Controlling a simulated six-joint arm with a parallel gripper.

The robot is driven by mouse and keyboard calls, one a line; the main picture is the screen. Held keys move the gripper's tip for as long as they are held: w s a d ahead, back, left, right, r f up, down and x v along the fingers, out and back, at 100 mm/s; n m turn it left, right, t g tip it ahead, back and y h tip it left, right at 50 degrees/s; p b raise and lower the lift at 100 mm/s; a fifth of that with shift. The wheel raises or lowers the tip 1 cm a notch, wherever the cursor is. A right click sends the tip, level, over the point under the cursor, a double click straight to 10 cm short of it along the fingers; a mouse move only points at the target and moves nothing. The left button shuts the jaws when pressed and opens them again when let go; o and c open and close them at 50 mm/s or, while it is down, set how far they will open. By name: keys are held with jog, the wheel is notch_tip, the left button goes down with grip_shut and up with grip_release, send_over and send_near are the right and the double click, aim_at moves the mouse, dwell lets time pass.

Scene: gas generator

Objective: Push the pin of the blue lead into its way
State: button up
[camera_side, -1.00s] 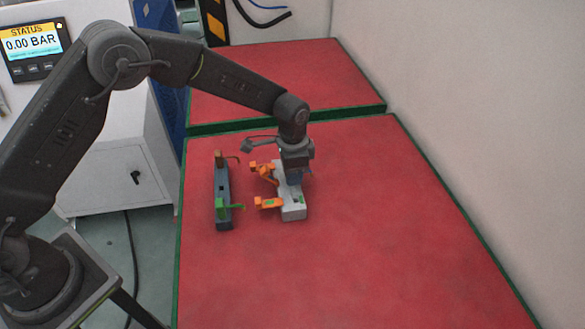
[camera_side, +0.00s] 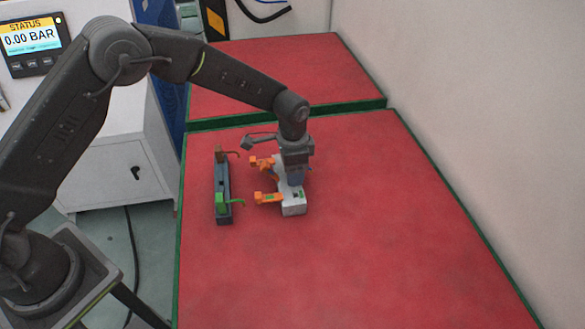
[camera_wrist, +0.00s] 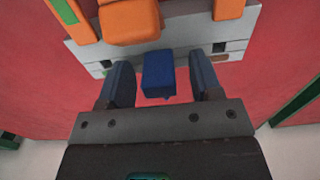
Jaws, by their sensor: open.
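In the wrist view the blue lead's block-shaped body (camera_wrist: 158,74) lies between the two fingers of my gripper (camera_wrist: 163,82), with a gap on each side. My gripper is open. The blue body is at the near edge of the grey housing (camera_wrist: 190,47); whether its pin sits in a way is hidden. Dark openings show in the housing to its left and right. In the side view my gripper (camera_side: 294,172) is low over the grey housing (camera_side: 293,209) and hides its middle. The blue lead cannot be made out there.
Orange parts (camera_side: 268,198) stick out left of the housing. A dark rack (camera_side: 222,182) further left holds a green lead (camera_side: 222,203) and a brown lead (camera_side: 220,155). The red table (camera_side: 400,240) is clear to the right and in front.

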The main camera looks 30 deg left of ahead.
notch_tip(320, 180, up, 14)
jog(key=shift+f, duration=0.25)
dwell(0.3)
jog(key=s+a+r+n+t, duration=0.35)
jog(key=s+a+r, duration=0.45)
jog(key=s+r, duration=0.45)
jog(key=s+a+n+t, duration=0.1)
jog(key=s+a+n, duration=0.1)
jog(key=s, duration=0.6)
jog(key=s+a+n+t, duration=0.1)
jog(key=s+a+n, duration=0.2)
jog(key=s, duration=0.5)
jog(key=shift+s+a+f, duration=0.25)
jog(key=shift+s+f, duration=0.05)
jog(key=shift+f, duration=0.05)
